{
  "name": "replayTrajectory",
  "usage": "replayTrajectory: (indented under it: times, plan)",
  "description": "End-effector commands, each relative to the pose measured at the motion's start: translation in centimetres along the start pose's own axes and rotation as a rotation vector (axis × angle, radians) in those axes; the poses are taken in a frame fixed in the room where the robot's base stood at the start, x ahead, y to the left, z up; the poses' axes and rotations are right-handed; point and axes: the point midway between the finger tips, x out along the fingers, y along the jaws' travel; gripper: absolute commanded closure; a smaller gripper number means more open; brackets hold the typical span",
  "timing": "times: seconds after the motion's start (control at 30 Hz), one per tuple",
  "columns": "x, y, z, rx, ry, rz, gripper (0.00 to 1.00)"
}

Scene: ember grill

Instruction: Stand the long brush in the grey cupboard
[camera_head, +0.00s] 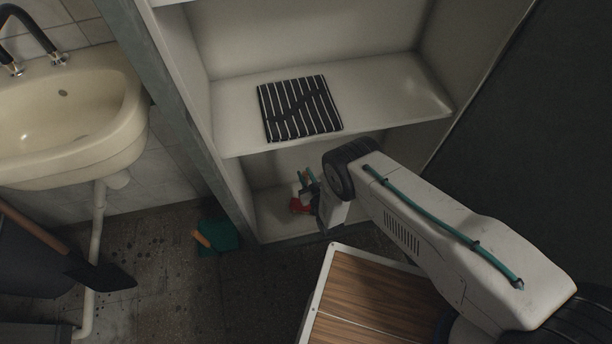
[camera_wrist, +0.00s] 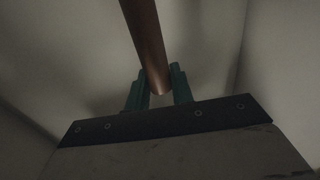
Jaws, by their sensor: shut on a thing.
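The grey cupboard (camera_head: 232,187) stands open in the head view, with a shelf above and a lower compartment. My gripper (camera_head: 308,182) reaches into the lower compartment, below the shelf. In the wrist view, my gripper (camera_wrist: 160,74) is shut, its teal fingers on either side of a brown round handle. I take it for the handle of the long brush (camera_wrist: 145,35). The handle runs up out of the top of the wrist view. The brush's head is not visible, and I cannot tell whether the brush touches the cupboard floor.
A small red item (camera_head: 299,206) shows beside my gripper. A wood-topped surface (camera_head: 365,298) is below my arm.

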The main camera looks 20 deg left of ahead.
Motion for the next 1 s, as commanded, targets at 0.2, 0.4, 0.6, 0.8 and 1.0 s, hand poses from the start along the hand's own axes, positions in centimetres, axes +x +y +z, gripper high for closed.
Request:
replayTrajectory:
  times: [0.2,0.4,0.6,0.8,1.0]
  plan:
    - [0.0,0.0,0.2,0.0,0.0,0.0,0.55]
    - [0.0,0.0,0.2,0.0,0.0,0.0,0.55]
    - [-0.9,0.0,0.1,0.0,-0.004,0.0,0.55]
    - [-4.9,0.0,0.1,0.0,-0.005,0.0,0.55]
    - [-9.0,-0.1,0.1,-0.001,-0.004,-0.001,0.55]
